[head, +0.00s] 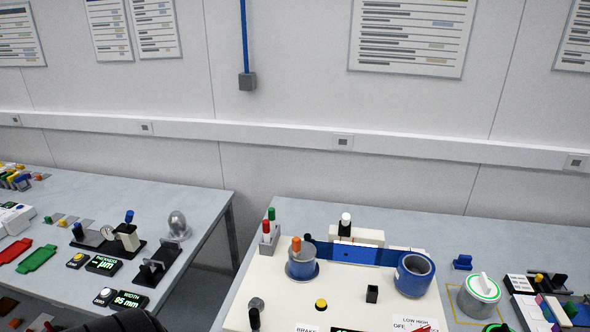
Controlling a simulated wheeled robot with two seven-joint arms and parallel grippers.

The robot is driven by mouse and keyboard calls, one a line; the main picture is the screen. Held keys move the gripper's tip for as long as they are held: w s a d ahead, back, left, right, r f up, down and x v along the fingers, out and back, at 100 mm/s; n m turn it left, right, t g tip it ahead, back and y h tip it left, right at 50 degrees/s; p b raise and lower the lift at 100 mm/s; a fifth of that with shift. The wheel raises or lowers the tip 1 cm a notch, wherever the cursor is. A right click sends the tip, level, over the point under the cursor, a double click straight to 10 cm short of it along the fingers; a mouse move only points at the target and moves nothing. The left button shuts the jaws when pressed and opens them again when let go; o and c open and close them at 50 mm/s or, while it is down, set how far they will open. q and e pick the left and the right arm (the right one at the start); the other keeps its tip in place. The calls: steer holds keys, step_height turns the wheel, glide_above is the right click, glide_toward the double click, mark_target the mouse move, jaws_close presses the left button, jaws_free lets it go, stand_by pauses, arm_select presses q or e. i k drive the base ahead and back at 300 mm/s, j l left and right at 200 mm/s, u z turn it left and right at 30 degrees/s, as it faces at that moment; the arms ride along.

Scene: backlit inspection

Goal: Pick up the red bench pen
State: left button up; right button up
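A small upright red-topped piece, which looks like the red bench pen (266,227), stands in a small grey holder (269,246) at the back left of the right-hand bench. A similar green-topped piece (271,214) stands just behind it. Its lower part is hidden in the holder. Neither gripper's fingers show in the head view. A dark rounded shape at the bottom left edge may be part of my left arm. Nothing touches the red piece.
A gap separates this bench from the left bench (200,208).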

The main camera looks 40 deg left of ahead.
mark_target(267, 226)
steer(key=u, duration=1.65)
